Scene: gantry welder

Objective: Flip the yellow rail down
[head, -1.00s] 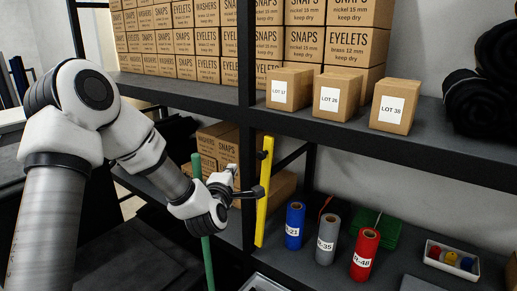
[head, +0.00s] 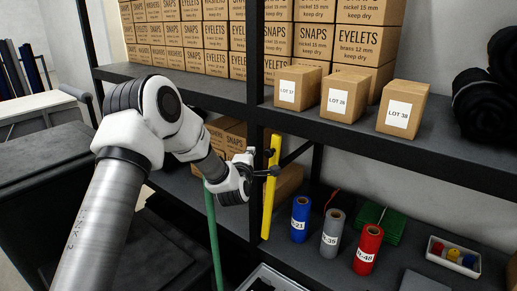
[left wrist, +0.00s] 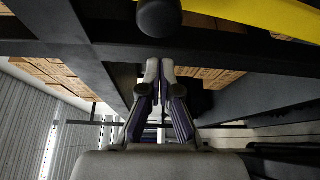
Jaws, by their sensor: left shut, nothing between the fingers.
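The yellow rail (head: 268,210) stands nearly upright in front of the dark shelf post in the head view. A dark knob shows near its upper part. In the left wrist view, part of the yellow rail (left wrist: 265,14) crosses the upper right corner, and a round black knob (left wrist: 159,16) is just beyond my fingertips. My left gripper (head: 260,172) is shut and empty, beside the rail's upper half. Its closed fingers also show in the left wrist view (left wrist: 160,66). I cannot tell whether it touches the rail or knob. My right gripper is out of view.
The upper shelf (head: 345,130) carries cartons, including the LOT 38 box (head: 403,108). Blue (head: 300,218), grey (head: 332,233) and red (head: 367,249) rolls stand on the lower shelf, right of the rail.

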